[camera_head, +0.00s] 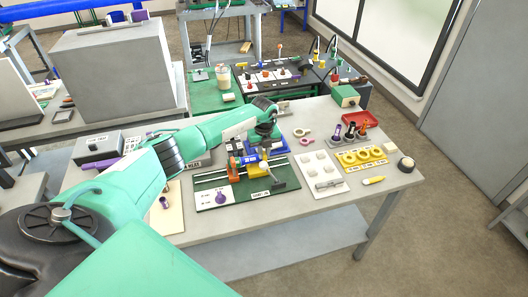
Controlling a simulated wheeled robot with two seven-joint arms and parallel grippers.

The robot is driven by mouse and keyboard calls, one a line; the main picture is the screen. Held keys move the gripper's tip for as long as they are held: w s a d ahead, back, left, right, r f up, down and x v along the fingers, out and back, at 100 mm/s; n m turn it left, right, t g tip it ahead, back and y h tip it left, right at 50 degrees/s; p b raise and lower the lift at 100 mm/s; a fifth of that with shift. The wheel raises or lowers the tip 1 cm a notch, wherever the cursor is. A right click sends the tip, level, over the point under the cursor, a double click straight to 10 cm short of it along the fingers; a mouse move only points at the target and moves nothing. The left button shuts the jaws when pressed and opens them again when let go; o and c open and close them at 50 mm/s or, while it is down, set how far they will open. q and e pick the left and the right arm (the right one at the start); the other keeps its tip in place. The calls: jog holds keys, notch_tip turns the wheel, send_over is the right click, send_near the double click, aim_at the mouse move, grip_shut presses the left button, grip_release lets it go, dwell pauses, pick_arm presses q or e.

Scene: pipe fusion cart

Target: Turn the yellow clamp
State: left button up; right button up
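The yellow clamp (257,170) stands on the green board (217,183) on the grey table, beside an orange clamp (233,170). A dark T-shaped handle (278,184) shows just right of the yellow clamp. My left arm reaches in from the left, and its gripper (265,148) points down over the back of the yellow clamp, close to it. The fingers are small and dark here, so I cannot tell whether they are open or touching the clamp. The arm hides part of the table behind the board. My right gripper is not in view.
A blue block (278,145) lies behind the clamps. To the right are a white board (318,170), a yellow tray of rings (362,157) and a red tray (359,120). A purple knob (221,197) sits on the board's front left.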

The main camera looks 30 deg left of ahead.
pick_arm(q)
grip_shut()
jog(key=shift+m+b, duration=0.3)
jog(key=shift+b, duration=0.1)
jog(key=shift+f+m+b, duration=0.2)
jog(key=shift+m+b, duration=0.3)
jog(key=shift+b, duration=0.2)
jog(key=m+b, duration=0.7)
jog(key=shift+m+b, duration=0.9)
jog(key=m+b, duration=0.3)
jog(key=m, duration=0.1)
jog(key=shift+r, duration=0.1)
jog(key=shift+r+m+b, duration=0.15)
jog(key=shift+m+b, duration=0.85)
jog(key=shift+m, duration=0.8)
